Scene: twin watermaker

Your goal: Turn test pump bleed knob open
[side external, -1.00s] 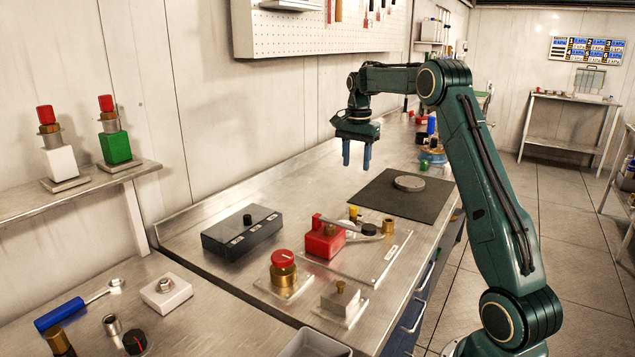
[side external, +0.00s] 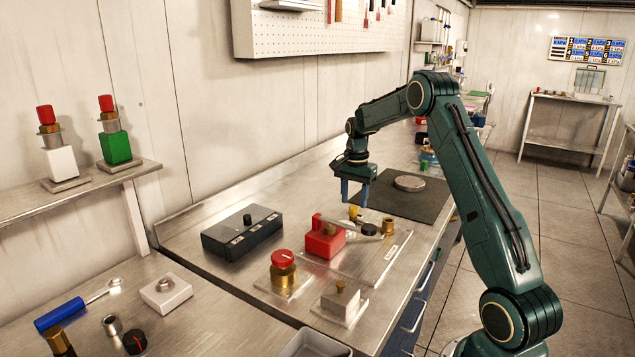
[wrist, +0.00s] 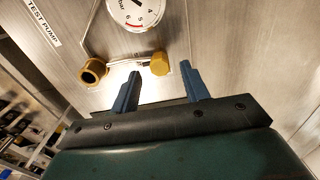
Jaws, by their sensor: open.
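The test pump's plate (side external: 375,262) lies on the steel bench, with a red block (side external: 322,240), a lever and a brass fitting (side external: 389,226). A small yellow knob (side external: 354,213) stands at its far edge; I take it for the bleed knob. My gripper (side external: 355,196) points down just above this knob, open and empty. In the wrist view the yellow knob (wrist: 160,63) appears between my two fingertips (wrist: 160,72), nearer the right finger. I cannot tell how much height separates them. The wrist view also shows the "TEST PUMP" label (wrist: 43,22) and a round gauge (wrist: 136,8).
A red-topped brass valve (side external: 284,273) and a small block with a brass stem (side external: 341,299) stand nearer the camera. A black box (side external: 242,232) sits to the left. A dark mat (side external: 426,200) with a round disc (side external: 409,183) lies behind the pump.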

